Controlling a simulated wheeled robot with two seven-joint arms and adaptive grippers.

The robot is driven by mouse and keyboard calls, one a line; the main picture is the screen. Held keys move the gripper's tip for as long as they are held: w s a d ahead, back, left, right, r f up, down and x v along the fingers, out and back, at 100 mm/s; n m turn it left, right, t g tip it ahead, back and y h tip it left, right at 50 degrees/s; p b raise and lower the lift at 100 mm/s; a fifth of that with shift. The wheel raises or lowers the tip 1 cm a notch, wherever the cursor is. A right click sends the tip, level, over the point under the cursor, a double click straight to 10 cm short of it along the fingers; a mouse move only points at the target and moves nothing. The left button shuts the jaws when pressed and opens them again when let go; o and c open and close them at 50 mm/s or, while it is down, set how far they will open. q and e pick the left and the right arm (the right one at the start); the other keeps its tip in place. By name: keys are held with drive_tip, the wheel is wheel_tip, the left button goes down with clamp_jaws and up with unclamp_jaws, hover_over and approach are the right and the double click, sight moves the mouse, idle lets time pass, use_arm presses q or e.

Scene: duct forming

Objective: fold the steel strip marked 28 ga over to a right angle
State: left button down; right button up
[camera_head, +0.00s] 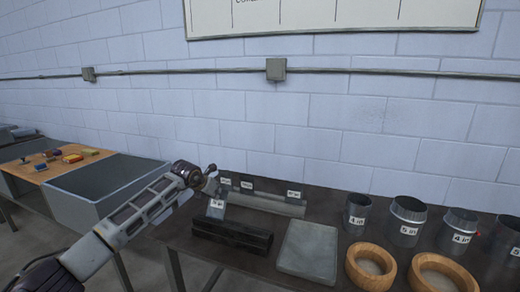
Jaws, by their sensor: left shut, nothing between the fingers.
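A row of light grey metal pieces with small white tags (293,193) stands at the back of the dark bench. The tags are too small to read, so I cannot tell which is the 28 ga strip. One tagged metal piece (218,200) stands tilted in front, behind a dark slotted bar (232,238). My left gripper (210,171) is shut and empty, in front of the wall at the left end of the tagged pieces. It hides part of that area. My right gripper is not in view.
A flat grey plate (308,251) lies right of the bar. Wooden rings (371,267) and several labelled metal ducts (406,222) occupy the right side. At left are an open grey bin (105,186) and a wooden board with coloured items (62,164). A wall rises behind.

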use_arm(q)
drive_tip(key=shift+w+d, duration=0.15)
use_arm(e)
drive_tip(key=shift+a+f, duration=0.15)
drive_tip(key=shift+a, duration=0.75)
use_arm(q)
drive_tip(key=shift+f, duration=0.1)
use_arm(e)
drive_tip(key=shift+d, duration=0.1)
use_arm(q)
drive_tip(key=shift+w+d+f+b, duration=0.25)
drive_tip(key=shift+w+b, duration=0.1)
drive_tip(key=shift+b, duration=0.1)
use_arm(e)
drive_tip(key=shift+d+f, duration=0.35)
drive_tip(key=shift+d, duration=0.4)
use_arm(q)
drive_tip(key=shift+f, duration=0.15)
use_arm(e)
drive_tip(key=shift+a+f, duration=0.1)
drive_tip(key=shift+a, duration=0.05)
